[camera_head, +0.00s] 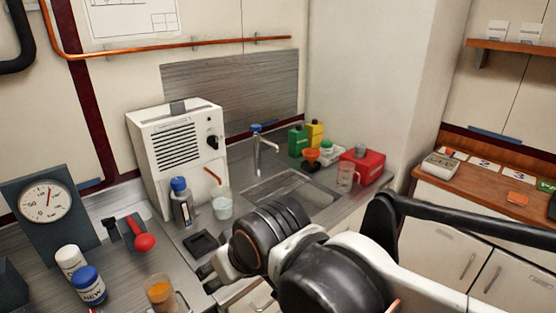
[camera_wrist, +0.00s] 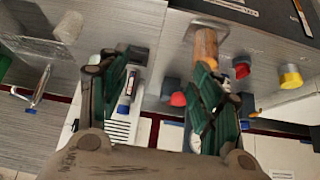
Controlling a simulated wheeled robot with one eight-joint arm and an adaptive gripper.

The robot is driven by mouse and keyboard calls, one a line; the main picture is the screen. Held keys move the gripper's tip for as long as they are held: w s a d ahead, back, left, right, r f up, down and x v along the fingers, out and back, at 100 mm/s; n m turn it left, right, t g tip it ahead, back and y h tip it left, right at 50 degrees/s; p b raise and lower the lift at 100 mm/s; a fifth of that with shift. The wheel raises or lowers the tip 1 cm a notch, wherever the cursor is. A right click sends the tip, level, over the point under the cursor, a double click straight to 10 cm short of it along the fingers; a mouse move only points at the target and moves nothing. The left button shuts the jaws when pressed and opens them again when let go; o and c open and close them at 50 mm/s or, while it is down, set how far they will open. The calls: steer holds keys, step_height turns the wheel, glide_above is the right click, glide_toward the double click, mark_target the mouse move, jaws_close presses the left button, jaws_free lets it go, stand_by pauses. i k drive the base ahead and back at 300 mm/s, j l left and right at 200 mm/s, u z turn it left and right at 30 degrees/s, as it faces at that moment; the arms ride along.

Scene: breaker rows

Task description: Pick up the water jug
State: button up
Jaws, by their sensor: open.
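A clear, handled vessel that looks like the water jug (camera_head: 346,178) stands right of the sink, in front of a red box. A second clear container, a beaker (camera_head: 222,206) with pale liquid, stands before the white machine under an orange tube. My gripper (camera_head: 207,273) is low over the counter, left of the sink and well away from the handled vessel; my arm partly hides it. In the wrist view my gripper (camera_wrist: 160,72) shows two spread green-and-black fingers with nothing held between them. I cannot clearly make out the jug in the wrist view.
The white machine (camera_head: 178,152), blue-capped bottle (camera_head: 182,208), red-knobbed lever (camera_head: 143,241), gauge (camera_head: 45,205), jars (camera_head: 89,286) and amber-filled glass (camera_head: 161,294) crowd the left counter. Green and yellow bottles (camera_head: 314,134) stand behind the red box (camera_head: 366,164).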

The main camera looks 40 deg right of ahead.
mark_target(349, 178)
steer(key=z, duration=1.65)
steer(key=i+l+z, duration=0.2)
steer(key=l, duration=0.2)
steer(key=l+z, duration=0.15)
steer(key=l, duration=0.25)
steer(key=i+l+z, duration=0.2)
steer(key=l, duration=0.15)
steer(key=k, duration=0.1)
